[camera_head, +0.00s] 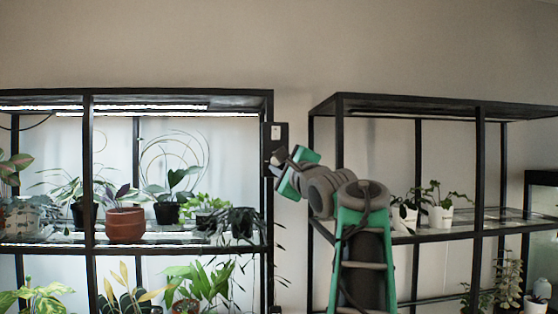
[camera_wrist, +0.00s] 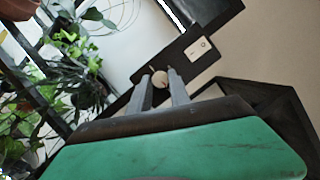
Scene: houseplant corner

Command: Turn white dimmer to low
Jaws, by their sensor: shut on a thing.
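The white dimmer is a round, cream-white knob (camera_wrist: 160,79) on a black control box (camera_wrist: 188,59). In the wrist view my gripper (camera_wrist: 160,82) has one grey finger on each side of the knob and is shut on it. A thin dark line shows on the knob's face; its setting is too small to read. In the head view the black box (camera_head: 281,131) is fixed to the right post of the lit shelf, and my gripper (camera_head: 276,164) reaches its lower part from the right. The knob is hard to make out there.
A white rocker switch (camera_wrist: 202,47) sits on the same box, beside the knob. The lit shelf (camera_head: 180,245) on the left holds several potted plants, with leaves trailing below my gripper. An unlit shelf (camera_head: 440,236) with more plants stands right, behind my arm.

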